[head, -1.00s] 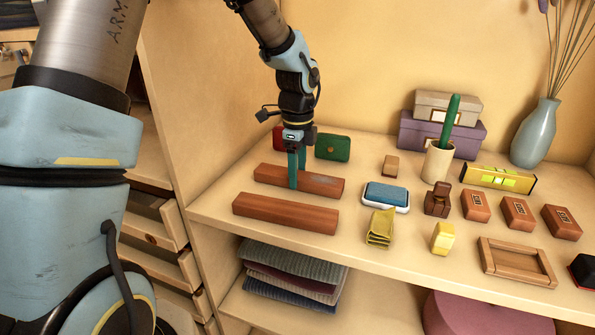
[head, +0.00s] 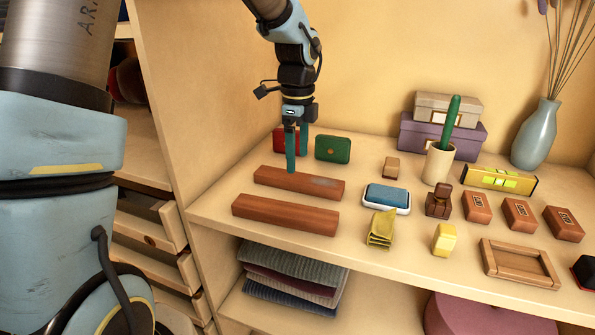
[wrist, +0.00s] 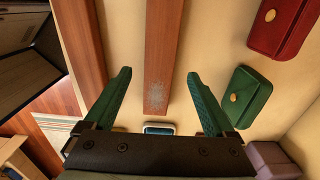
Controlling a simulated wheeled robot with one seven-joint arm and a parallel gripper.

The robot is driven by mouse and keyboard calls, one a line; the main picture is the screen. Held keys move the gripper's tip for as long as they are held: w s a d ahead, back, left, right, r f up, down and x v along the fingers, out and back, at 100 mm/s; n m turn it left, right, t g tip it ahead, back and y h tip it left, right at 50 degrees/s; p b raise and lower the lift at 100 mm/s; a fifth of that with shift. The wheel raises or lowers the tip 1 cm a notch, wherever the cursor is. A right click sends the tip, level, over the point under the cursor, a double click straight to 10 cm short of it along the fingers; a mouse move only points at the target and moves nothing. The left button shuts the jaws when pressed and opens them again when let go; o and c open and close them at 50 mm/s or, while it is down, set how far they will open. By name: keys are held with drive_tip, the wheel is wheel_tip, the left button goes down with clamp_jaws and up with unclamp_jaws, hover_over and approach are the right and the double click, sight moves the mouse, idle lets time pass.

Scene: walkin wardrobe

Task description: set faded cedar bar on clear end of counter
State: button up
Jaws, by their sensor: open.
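The faded cedar bar (head: 320,185) is the reddish-brown bar with a grey worn patch near its right end. It lies flat at the left end of the counter (head: 212,212), behind and roughly parallel to a plain reddish-brown bar (head: 285,214). My gripper (head: 296,160) is open and empty just above the faded bar's left half, its teal fingers pointing down. In the wrist view the faded bar (wrist: 163,60) runs between the two spread fingers, with its worn patch near the palm side. The plain bar (wrist: 80,40) lies to the left.
A red case (head: 283,142) and a green case (head: 333,148) stand behind the faded bar. A blue-topped white dish (head: 386,197) and a wooden block (head: 391,167) are to its right. Boxes, a cup and a vase fill the back right. A side panel (head: 205,110) bounds the left.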

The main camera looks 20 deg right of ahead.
sight(297, 177)
wheel_tip(297, 177, up, 7)
drive_tip(key=shift+f, duration=0.2)
idle(0.4)
